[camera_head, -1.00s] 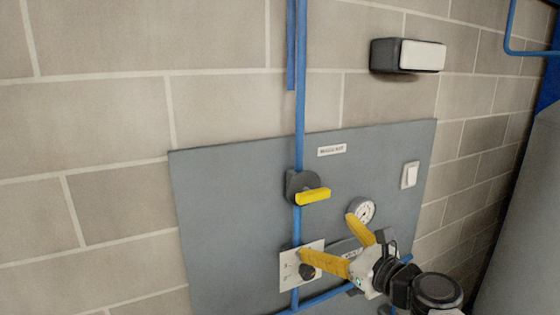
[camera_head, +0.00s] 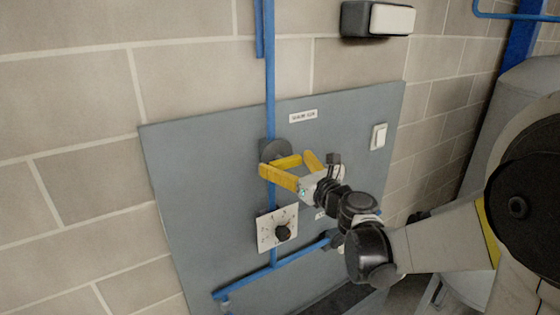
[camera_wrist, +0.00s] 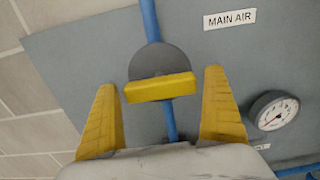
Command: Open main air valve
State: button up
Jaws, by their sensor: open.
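The main air valve has a dark round body (camera_wrist: 160,61) and a yellow bar handle (camera_wrist: 160,88), set on a blue vertical pipe. In the wrist view the handle lies crosswise to the pipe, between my two yellow fingers and slightly beyond their tips. My gripper (camera_wrist: 160,92) is open, with a finger on each side of the handle and visible gaps. In the head view my gripper (camera_head: 285,168) is at the valve body (camera_head: 277,151), and its fingers partly hide the handle. A "MAIN AIR" label (camera_wrist: 230,19) is right of the valve.
The grey panel (camera_head: 200,190) also carries a dial plate with a black knob (camera_head: 283,233) below the valve and a white switch (camera_head: 378,136) to the right. A pressure gauge (camera_wrist: 273,111) is right of my gripper. A dark lamp box (camera_head: 377,19) is above.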

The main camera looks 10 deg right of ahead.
jog(key=c, duration=1.1)
jog(key=shift+n, duration=0.4)
jog(key=n+b, duration=0.2)
jog(key=n, duration=0.1)
jog(key=shift+f, duration=0.15)
jog(key=n+b, duration=0.2)
jog(key=n, duration=0.3)
jog(key=shift+a+n, duration=0.1)
jog(key=shift+n, duration=0.2)
jog(key=n+b, duration=0.1)
jog(key=n, duration=0.3)
jog(key=n+b, duration=0.1)
jog(key=n, duration=0.3)
jog(key=shift+n, duration=0.4)
